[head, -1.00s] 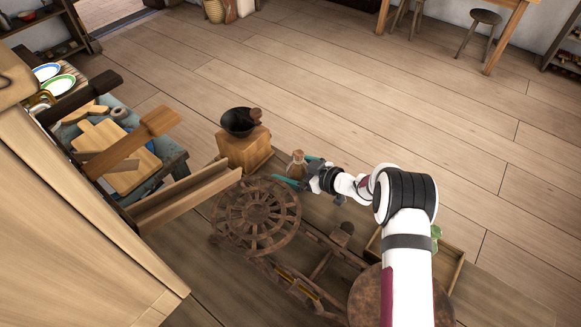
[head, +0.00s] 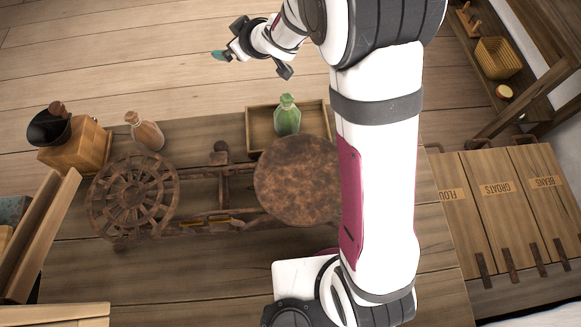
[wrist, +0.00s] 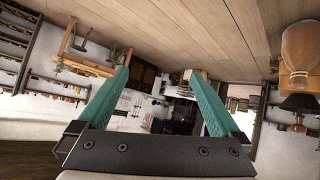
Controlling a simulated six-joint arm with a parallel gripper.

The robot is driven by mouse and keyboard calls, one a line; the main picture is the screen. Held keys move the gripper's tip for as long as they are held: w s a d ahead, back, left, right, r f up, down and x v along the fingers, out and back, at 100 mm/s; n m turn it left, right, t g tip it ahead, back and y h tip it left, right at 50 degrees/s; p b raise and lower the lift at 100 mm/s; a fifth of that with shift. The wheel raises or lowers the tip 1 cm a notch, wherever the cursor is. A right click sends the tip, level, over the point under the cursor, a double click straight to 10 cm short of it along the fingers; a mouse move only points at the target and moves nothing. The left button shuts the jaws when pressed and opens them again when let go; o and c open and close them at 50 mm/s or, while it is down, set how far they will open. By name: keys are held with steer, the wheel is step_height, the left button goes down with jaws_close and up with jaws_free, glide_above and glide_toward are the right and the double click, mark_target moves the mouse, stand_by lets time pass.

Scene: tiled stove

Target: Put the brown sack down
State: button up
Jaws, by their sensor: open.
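The brown sack (head: 147,134), a small rounded shape with a narrow neck, stands on the wooden tabletop (head: 70,265) near its far edge, between the wooden mill and the spoked wheel. It also shows at the upper right of the wrist view (wrist: 298,48). My gripper (head: 220,56) is beyond the tabletop's far edge, up and to the right of the sack in the head view, apart from it. In the wrist view, its two teal fingers (wrist: 155,76) are spread with nothing between them.
The wooden mill (head: 75,145) with a black hopper is left of the sack. The spoked wheel (head: 132,198) is in front. A green bottle (head: 287,117) stands in an open wooden tray (head: 259,130) to the right, behind a round brown disc (head: 298,182). Labelled bins (head: 490,205) are at right.

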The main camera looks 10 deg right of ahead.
steer(key=s+d+r+m+g+h, duration=0.25)
steer(key=s+d+m+h, duration=0.2)
steer(key=s+d, duration=0.3)
steer(key=s+d+r+m+g+h, duration=0.1)
steer(key=s+d+r+m+h, duration=0.2)
steer(key=s+d+m, duration=0.35)
steer(key=s+a+f+m+g+y, duration=0.1)
steer(key=s+m+g+y, duration=0.2)
steer(key=s, duration=2.1)
steer(key=g, duration=0.2)
steer(key=shift+s+g+y, duration=0.25)
steer(key=shift+g+y, duration=0.1)
steer(key=shift+a, duration=0.1)
